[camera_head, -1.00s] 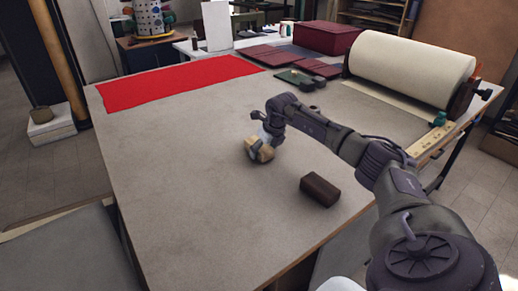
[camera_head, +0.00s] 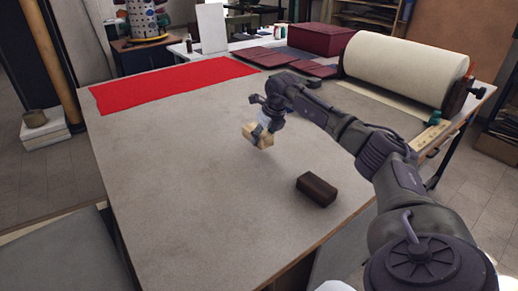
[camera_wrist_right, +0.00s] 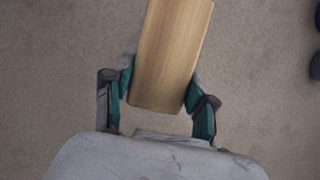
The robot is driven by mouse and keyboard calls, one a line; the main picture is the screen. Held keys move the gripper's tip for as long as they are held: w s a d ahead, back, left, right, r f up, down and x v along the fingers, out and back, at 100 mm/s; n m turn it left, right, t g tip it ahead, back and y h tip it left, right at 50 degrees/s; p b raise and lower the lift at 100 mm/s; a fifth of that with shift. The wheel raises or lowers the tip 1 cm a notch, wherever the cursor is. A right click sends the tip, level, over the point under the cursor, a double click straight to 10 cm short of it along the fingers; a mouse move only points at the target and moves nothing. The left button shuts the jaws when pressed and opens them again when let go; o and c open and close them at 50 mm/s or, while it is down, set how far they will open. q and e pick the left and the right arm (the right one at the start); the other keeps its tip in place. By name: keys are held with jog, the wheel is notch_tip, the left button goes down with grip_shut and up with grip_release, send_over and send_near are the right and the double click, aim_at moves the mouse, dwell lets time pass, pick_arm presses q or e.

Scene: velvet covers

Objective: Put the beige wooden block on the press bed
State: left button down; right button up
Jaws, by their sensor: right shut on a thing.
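The beige wooden block (camera_head: 256,135) is held by my right gripper (camera_head: 262,133) above the middle of the grey table. In the right wrist view the block (camera_wrist_right: 170,55) lies between the two teal-padded fingers of the right gripper (camera_wrist_right: 160,95), which touch its sides. Its far end runs out of the top of that view. My left gripper is not in view. I cannot make out with certainty which thing is the press bed.
A dark brown block (camera_head: 318,190) lies on the grey table (camera_head: 190,210) to the right of my gripper. A red cloth (camera_head: 175,83) covers the table's far left. A large cream roll (camera_head: 405,68) stands at the far right. Dark red covers (camera_head: 265,57) and a red box (camera_head: 320,39) sit at the back.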

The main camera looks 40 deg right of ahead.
jog(key=s+d+r+b, duration=0.1)
jog(key=s+d+r, duration=0.3)
jog(key=d, duration=0.5)
notch_tip(320, 180, up, 2)
jog(key=shift+s+d, duration=0.25)
jog(key=shift+s, duration=0.1)
